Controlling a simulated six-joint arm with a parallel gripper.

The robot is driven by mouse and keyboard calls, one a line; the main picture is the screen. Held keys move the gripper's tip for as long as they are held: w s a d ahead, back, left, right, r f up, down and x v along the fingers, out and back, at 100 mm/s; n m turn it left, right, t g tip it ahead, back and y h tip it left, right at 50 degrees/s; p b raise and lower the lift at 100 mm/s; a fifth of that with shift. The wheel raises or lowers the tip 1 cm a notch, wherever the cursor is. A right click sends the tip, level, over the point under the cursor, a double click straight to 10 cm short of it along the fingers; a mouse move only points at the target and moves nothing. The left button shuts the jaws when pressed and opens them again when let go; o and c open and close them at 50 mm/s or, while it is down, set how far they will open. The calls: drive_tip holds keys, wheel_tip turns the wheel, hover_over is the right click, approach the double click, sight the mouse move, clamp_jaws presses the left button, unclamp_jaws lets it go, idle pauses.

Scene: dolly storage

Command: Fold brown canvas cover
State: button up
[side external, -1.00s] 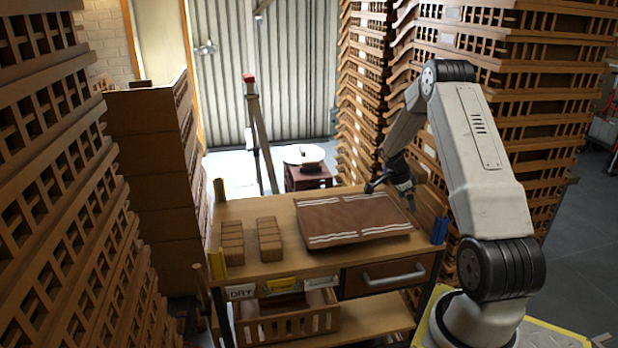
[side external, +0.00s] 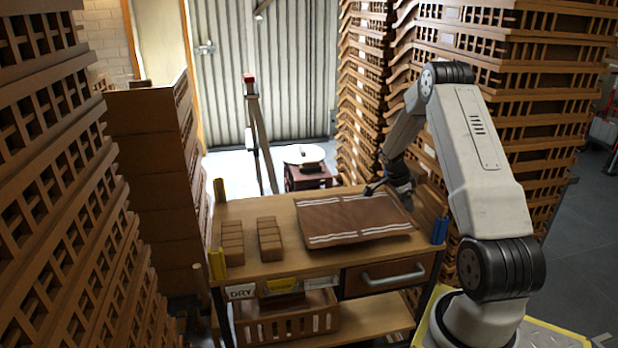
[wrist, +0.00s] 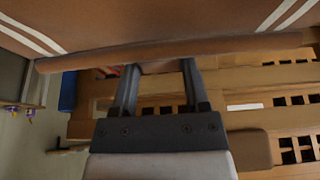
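The brown canvas cover (side external: 350,212) lies spread nearly flat on the wooden cart top, with white double stripes along its front and back edges. Its near edge (wrist: 230,47) crosses the upper part of the wrist view as a thick rounded band, with white stripes at both upper corners. My gripper (side external: 376,188) is at the cover's back right edge in the side view. In the wrist view my gripper (wrist: 158,70) has its two fingers wide apart, their tips at the cover's edge. A little brown material shows between the tips; the exact contact is hidden.
The wooden cart (side external: 270,206) carries small brown blocks (side external: 268,240) in two rows left of the cover. Yellow (side external: 218,258) and blue (side external: 440,230) posts stand at its corners. Tall stacks of brown slatted crates (side external: 545,90) rise close behind my arm.

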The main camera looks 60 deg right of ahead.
drive_tip(key=shift+r, duration=0.15)
idle(0.3)
drive_tip(key=shift+s+d+v, duration=0.1)
drive_tip(key=shift+s+v, duration=0.05)
drive_tip(key=shift+v, duration=0.75)
drive_tip(key=shift+s+d+v, duration=0.15)
drive_tip(key=shift+v, duration=0.75)
drive_tip(key=shift+r, duration=0.25)
drive_tip(key=shift+v, duration=1.85)
drive_tip(key=shift+r, duration=0.15)
drive_tip(key=shift+w+a+v, duration=0.1)
drive_tip(key=shift+v, duration=0.8)
drive_tip(key=shift+w+a+v, duration=0.1)
drive_tip(key=shift+v, duration=0.8)
